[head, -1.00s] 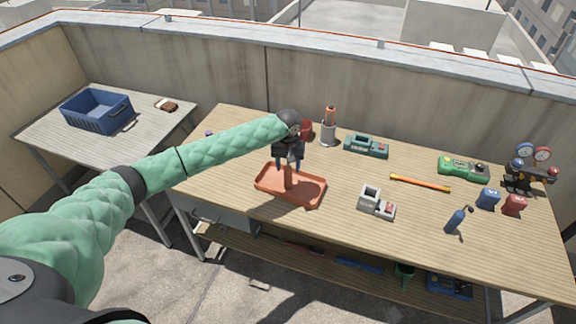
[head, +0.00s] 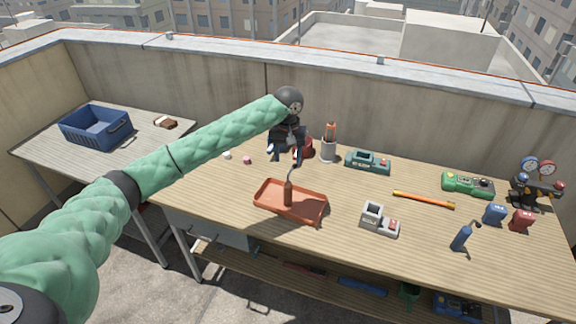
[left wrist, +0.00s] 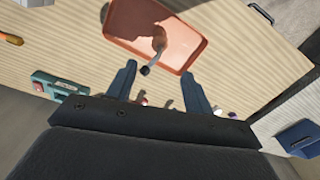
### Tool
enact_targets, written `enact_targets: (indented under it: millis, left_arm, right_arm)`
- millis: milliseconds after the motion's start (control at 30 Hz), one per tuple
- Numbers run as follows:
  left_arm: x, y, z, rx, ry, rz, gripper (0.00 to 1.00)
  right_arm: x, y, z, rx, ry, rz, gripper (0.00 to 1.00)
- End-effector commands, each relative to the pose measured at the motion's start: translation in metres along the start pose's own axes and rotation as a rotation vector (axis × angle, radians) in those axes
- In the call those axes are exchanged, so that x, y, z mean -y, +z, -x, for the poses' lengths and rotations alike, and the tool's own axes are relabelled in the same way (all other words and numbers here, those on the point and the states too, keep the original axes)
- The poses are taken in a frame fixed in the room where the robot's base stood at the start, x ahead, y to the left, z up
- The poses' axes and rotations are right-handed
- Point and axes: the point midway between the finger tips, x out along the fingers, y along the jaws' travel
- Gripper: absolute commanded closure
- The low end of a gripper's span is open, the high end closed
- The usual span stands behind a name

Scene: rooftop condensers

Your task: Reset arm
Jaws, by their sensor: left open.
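My left gripper (head: 284,160) is open and empty, above the bench and just behind the orange tray. In the left wrist view its two fingers (left wrist: 159,72) stand apart with nothing held between them. In the left wrist view the brown object (left wrist: 160,40) is in the tray (left wrist: 120,30), beyond the fingertips. The gripper looks apart from it. My right gripper is in neither view.
A blue crate (head: 95,128) sits on the left table. A wall runs behind.

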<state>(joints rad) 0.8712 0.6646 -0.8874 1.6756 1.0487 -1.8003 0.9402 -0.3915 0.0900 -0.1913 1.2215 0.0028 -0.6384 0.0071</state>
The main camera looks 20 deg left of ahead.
Motion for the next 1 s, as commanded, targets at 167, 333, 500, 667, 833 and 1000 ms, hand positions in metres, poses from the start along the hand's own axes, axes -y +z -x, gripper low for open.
enact_targets:
  millis: [167,333,500,667,833,1000]
  left_arm:
    - [0.0,0.0,0.004,0.0,0.001,0.0,0.48]
    - [0.0,0.0,0.004,0.0,0.0,0.0,0.48]
    - [0.0,0.0,0.004,0.0,0.0,-0.001,0.48]
    - [-0.009,0.01,-0.007,-0.002,0.009,-0.027,0.48]
    - [-0.032,0.041,-0.039,-0.014,0.041,-0.109,0.48]
    - [-0.057,0.079,-0.071,-0.037,0.085,-0.198,0.48]
  right_arm:
    - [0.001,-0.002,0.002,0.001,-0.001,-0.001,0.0]
    - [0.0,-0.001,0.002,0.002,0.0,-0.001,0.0]
    - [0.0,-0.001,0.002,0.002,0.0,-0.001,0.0]
    - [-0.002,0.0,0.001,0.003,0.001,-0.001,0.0]
    - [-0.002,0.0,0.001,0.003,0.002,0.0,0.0]
    - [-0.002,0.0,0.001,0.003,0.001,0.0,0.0]
